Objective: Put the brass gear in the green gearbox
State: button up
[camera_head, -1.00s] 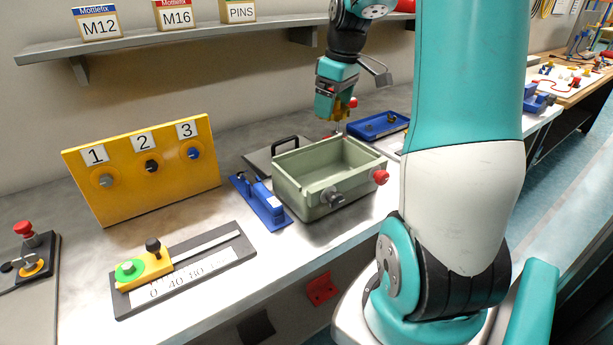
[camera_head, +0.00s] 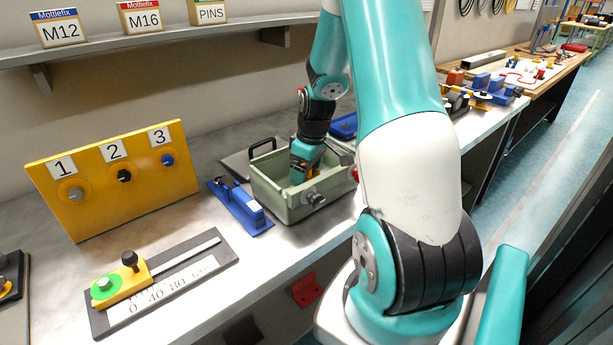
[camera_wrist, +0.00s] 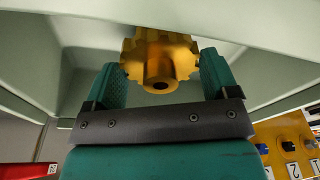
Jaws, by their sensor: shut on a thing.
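The green gearbox (camera_head: 270,197) is an open-topped box on the bench, with a dark knob on its front. The gearbox's pale green walls (camera_wrist: 40,60) surround the gear in that view. I cannot tell whether the gear touches the gearbox floor.
A blue clamp-like fixture (camera_head: 240,207) stands just left of the gearbox. A yellow panel numbered 1 to 3 (camera_head: 115,205) and a sliding gauge (camera_head: 165,280) are further left. A blue tray (camera_head: 344,126) lies behind. A shelf with labelled boxes (camera_head: 142,16) runs above.

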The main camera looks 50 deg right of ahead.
aim_at(313, 176)
jog(key=shift+f, duration=1.1)
jog(key=shift+f, duration=0.15)
jog(key=o, duration=1)
notch_tip(313, 176, up, 12)
jog(key=s, duration=0.2)
jog(key=a+r+n+y, duration=0.1)
jog(key=a+r+n, duration=0.15)
jog(key=a, duration=0.95)
jog(key=a+r+n+y, duration=0.1)
jog(key=a+r, duration=0.2)
jog(key=a, duration=1)
jog(key=s+a, duration=0.4)
jog(key=s+a+r+n+g+y, duration=0.1)
jog(key=s+a, duration=0.3)
jog(key=a, duration=0.1)
jog(key=s+a+r+y, duration=0.1)
jog(key=s+a, duration=0.3)
jog(key=s, duration=0.1)
jog(key=shift+s+a+n+g, duration=0.1)
jog(key=shift+a+n+g, duration=0.05)
jog(key=shift+n+g, duration=0.25)
